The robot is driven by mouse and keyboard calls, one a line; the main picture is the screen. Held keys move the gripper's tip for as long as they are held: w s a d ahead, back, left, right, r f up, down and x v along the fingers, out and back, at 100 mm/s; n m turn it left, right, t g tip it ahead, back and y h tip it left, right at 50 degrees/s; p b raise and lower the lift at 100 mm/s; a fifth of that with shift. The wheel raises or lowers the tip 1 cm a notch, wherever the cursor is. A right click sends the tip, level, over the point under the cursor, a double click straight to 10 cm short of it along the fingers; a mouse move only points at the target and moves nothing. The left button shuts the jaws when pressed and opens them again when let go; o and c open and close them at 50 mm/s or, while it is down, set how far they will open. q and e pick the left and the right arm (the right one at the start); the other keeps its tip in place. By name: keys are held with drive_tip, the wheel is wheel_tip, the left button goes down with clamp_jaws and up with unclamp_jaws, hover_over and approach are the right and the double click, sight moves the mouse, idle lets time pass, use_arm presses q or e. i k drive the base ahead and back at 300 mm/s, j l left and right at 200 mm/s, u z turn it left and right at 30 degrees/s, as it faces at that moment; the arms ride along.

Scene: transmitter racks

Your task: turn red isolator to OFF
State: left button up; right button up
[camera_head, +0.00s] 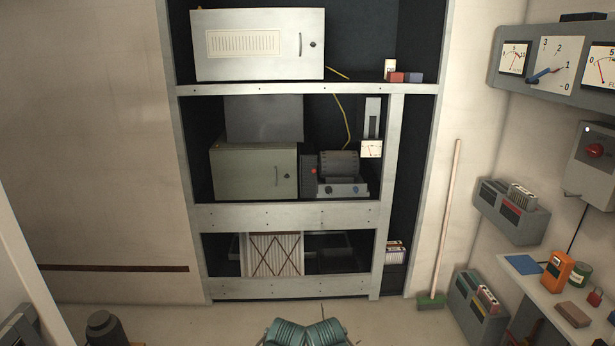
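The red isolator is a grey wall box (590,176) with a round red knob (595,150) at the right edge of the head view. A small white dot sits near the box's upper left. The knob's markings are too small to read, so I cannot tell its position. Neither of my grippers is seen in this view.
Grey meter panel (567,88) hangs above the isolator. A white bench (540,287) below holds an orange meter (557,271) and green tin (580,275). A broom (447,215) leans left of grey wall boxes. An open rack (288,215) stands centrally; teal ribbed shapes (305,333) are at the bottom.

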sight(594, 150)
drive_tip(key=i+j+z, duration=0.1)
drive_tip(key=i, duration=0.35)
drive_tip(key=i+j+z, duration=0.1)
drive_tip(key=i, duration=0.3)
drive_tip(key=i+j+z, duration=0.1)
drive_tip(key=i+j, duration=0.25)
drive_tip(key=i+j+z, duration=0.1)
drive_tip(key=i+j, duration=0.15)
drive_tip(key=i, duration=0.2)
drive_tip(key=l+z, duration=0.1)
drive_tip(key=z, duration=1.9)
drive_tip(key=j, duration=0.1)
